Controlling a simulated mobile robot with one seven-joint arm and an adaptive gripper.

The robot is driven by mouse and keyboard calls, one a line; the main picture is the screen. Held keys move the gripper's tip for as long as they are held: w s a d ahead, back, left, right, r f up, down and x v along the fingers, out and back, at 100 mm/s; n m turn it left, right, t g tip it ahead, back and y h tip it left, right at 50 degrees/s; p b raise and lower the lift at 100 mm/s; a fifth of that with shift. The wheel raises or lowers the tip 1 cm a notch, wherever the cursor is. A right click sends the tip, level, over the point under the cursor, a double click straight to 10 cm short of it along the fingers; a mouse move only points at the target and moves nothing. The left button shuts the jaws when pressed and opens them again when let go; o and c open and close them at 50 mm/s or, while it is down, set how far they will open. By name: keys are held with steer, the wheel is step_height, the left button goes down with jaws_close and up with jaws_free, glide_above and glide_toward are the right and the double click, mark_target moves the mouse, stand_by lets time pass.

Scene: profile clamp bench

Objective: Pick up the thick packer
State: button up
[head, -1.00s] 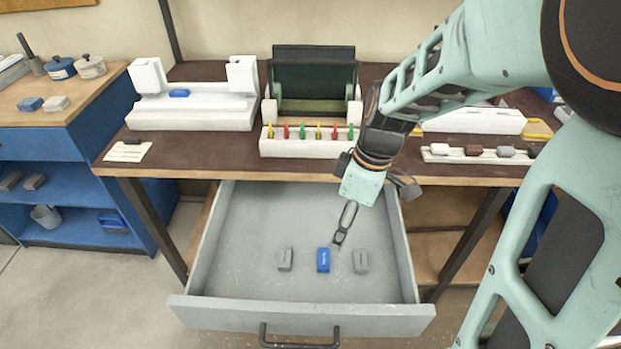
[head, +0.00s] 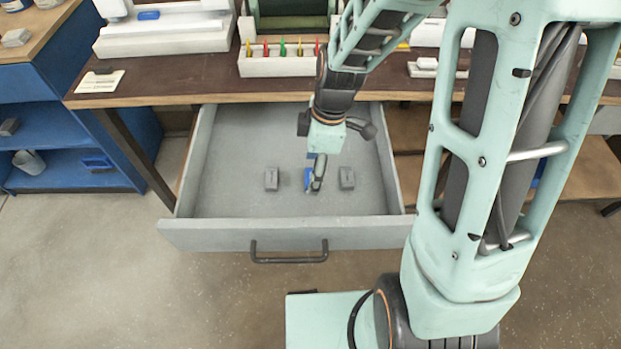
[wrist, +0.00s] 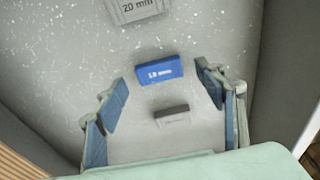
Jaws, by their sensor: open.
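Three packers stand in a row in the open drawer: a left grey one (head: 271,180), a blue one (head: 308,181) and a right grey one (head: 347,179). In the wrist view, a large grey packer (wrist: 138,9) marked 20 mm is at the top. The blue packer (wrist: 160,73) is in the middle; its digits are hard to read. A smaller-looking grey packer (wrist: 172,115) is below. My gripper (wrist: 160,79) is open, with its fingers either side of the blue packer. In the head view, my gripper (head: 316,186) partly hides it. I cannot tell whether they touch.
The drawer floor behind the packers is clear. A white rack of coloured pegs (head: 282,64) stands on the bench above.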

steer(key=shift+a+f, duration=0.1)
steer(key=shift+f, duration=0.7)
steer(key=shift+c, duration=0.5)
steer(key=c, duration=0.8)
steer(key=shift+r, duration=0.15)
